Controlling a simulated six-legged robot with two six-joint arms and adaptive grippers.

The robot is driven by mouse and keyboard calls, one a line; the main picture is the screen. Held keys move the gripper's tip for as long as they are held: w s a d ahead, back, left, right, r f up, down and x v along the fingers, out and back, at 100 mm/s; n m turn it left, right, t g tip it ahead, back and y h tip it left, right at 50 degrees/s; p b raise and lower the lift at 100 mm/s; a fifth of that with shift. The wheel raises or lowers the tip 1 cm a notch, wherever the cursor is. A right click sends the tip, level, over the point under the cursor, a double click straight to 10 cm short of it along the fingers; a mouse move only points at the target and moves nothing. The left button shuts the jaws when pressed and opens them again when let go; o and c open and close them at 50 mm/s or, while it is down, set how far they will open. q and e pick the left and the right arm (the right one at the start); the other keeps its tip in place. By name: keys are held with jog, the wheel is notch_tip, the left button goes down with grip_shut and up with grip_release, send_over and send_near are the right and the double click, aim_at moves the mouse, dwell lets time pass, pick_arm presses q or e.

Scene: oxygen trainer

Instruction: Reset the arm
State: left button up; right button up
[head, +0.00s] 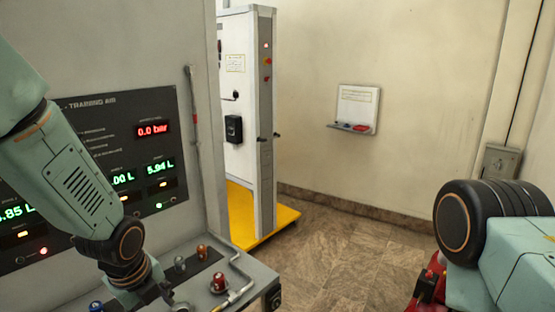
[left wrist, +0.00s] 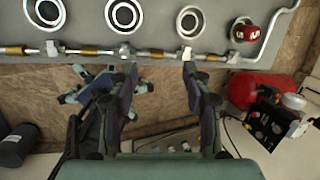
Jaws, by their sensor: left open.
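My left arm (head: 75,175) comes in from the left in the head view, in front of the grey training console. Its wrist is low over the console's shelf, and the gripper tips are not clear there. In the left wrist view my left gripper (left wrist: 158,75) is open, its two dark fingers apart with nothing between them. The fingertips appear close to a pipe with brass fittings (left wrist: 90,50); I cannot tell if they touch it. My right arm (head: 490,225) shows at the right edge of the head view, but its gripper is out of view.
The console panel (head: 110,105) has lit red and green displays. Its shelf carries a red knob (head: 218,283), an orange knob (head: 202,252) and a bent pipe. A white cabinet (head: 240,150) stands on a yellow base (head: 275,225). Tiled floor (head: 340,260) lies open between console and right arm.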

pick_arm(q)
jog(key=s+f+n+g, duration=0.1)
jog(key=s+f+n, duration=0.65)
jog(key=s, duration=0.25)
jog(key=s+d+f+n+g, duration=0.1)
jog(key=s+f+n, duration=0.5)
jog(key=s+n, duration=0.4)
jog(key=s+f+n+g, duration=0.1)
jog(key=s+f+n, duration=0.65)
jog(key=s, duration=0.35)
notch_tip(320, 180, down, 21)
jog(key=b, duration=2.1)
jog(key=shift+w+d+r+b, duration=0.15)
jog(key=shift+w+b, duration=0.1)
jog(key=shift+b, duration=0.1)
pick_arm(e)
notch_tip(320, 180, down, 22)
jog(key=shift+s+r, duration=0.2)
pick_arm(q)
jog(key=shift+w, duration=0.15)
pick_arm(e)
jog(key=shift+w, duration=0.15)
